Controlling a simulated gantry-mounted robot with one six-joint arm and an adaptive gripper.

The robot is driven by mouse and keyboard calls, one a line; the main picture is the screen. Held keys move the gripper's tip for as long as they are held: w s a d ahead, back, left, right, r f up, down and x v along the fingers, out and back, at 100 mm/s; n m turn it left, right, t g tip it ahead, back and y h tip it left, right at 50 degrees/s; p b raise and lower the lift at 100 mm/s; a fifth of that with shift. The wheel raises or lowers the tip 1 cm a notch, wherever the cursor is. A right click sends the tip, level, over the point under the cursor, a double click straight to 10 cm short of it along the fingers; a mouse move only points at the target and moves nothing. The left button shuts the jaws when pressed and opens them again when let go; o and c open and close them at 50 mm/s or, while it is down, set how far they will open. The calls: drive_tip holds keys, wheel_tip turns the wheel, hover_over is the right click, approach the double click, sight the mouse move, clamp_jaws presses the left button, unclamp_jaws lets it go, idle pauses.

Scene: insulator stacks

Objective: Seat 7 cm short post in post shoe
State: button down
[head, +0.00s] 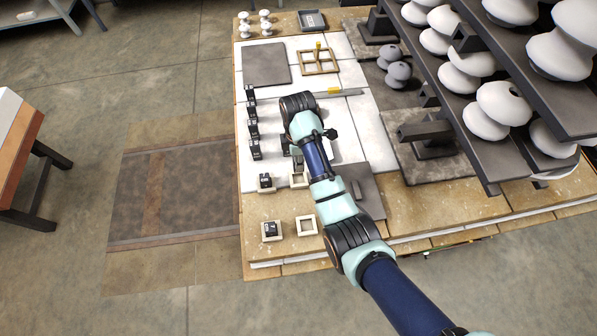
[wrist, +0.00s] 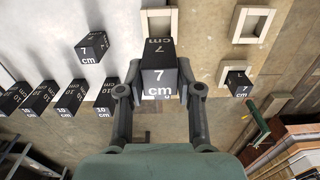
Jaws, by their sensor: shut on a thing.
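My gripper (wrist: 158,92) is shut on a black 7 cm post (wrist: 158,72) with white lettering. The held post covers part of a pale square shoe (wrist: 146,22) in the wrist view; I cannot tell its height above it. That shoe (head: 299,181) shows in the head view just below the gripper, which the arm largely hides. Another shoe (head: 306,226) is empty; it also shows in the wrist view (wrist: 235,26). Two shoes at the left hold black posts (head: 265,181) (head: 271,230); the nearer post reads 7 cm in the wrist view (wrist: 237,82).
Another 7 cm post (wrist: 90,48) stands on the pale surface. A row of 10 cm posts (head: 253,131) stands along the table's left edge. A dark flat plate (head: 368,190) lies right of the arm. Racks of white insulators (head: 485,105) stand at the right.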

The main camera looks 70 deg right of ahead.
wheel_tip(320, 180, down, 10)
drive_tip(key=shift+f+b, duration=0.1)
drive_tip(key=shift+b, duration=1.05)
drive_tip(key=c, duration=0.8)
unclamp_jaws()
drive_tip(key=shift+o, duration=0.2)
wheel_tip(320, 180, up, 12)
drive_tip(key=p, duration=0.3)
